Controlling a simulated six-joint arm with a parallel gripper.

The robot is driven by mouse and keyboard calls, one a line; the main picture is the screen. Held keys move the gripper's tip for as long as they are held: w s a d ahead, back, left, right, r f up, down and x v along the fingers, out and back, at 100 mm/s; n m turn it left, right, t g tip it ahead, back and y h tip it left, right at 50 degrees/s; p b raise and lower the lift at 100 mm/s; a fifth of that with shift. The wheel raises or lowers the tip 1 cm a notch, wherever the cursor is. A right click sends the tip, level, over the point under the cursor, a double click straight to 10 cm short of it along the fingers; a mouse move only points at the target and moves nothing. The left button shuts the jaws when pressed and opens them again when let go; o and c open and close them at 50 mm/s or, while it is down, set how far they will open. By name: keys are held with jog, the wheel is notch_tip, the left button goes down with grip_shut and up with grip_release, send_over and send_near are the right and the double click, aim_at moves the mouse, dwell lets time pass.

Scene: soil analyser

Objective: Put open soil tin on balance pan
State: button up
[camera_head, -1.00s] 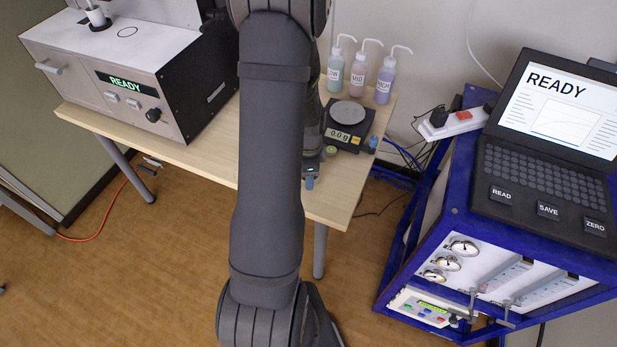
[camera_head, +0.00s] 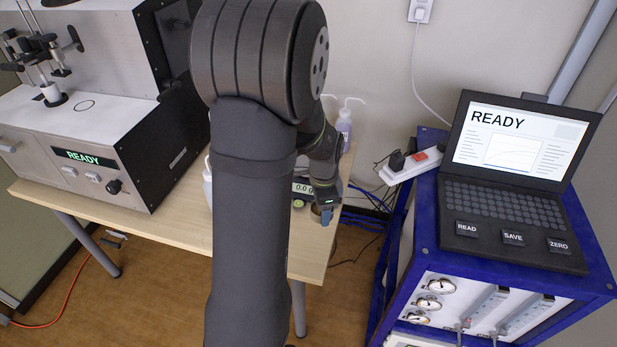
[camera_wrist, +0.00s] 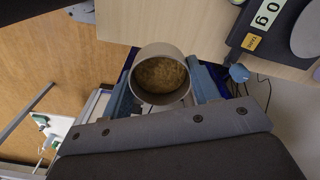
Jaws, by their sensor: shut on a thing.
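The open soil tin (camera_wrist: 160,78) is a grey round tin with brown soil inside. In the wrist view it sits between the two blue fingertips of my gripper (camera_wrist: 163,88), which is shut on it. The balance (camera_wrist: 262,32) is at the upper right of that view, with its grey round pan (camera_wrist: 308,38) cut by the picture edge. The tin is apart from the pan. In the head view my gripper (camera_head: 323,213) is near the table's right end, in front of the balance (camera_head: 303,188). My arm hides most of the balance there, including the pan.
The wooden table (camera_head: 130,218) carries a large analyser (camera_head: 95,140) reading READY at left. A wash bottle (camera_head: 344,125) stands behind the balance, and part of a white one (camera_head: 207,185) shows left of my arm. A blue-framed cart (camera_head: 430,235) with a laptop (camera_head: 515,150) stands at right.

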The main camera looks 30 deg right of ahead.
jog(key=w+d+r, duration=0.2)
jog(key=w+d, duration=0.5)
jog(key=d, duration=0.1)
jog(key=w+d+r, duration=0.3)
jog(key=w+d, duration=0.4)
jog(key=shift+m, duration=0.4)
jog(key=w+a+f, duration=0.1)
jog(key=w+f, duration=0.1)
jog(key=w, duration=0.1)
jog(key=w+a+f, duration=0.1)
jog(key=w+f, duration=0.1)
jog(key=w, duration=0.2)
jog(key=w+a+f, duration=0.2)
jog(key=w+f, duration=0.1)
jog(key=shift+w, duration=0.35)
jog(key=shift+a+f, duration=0.1)
jog(key=shift+f, duration=1.95)
jog(key=shift+f, duration=0.2)
jog(key=o, duration=1)
jog(key=shift+r, duration=0.1)
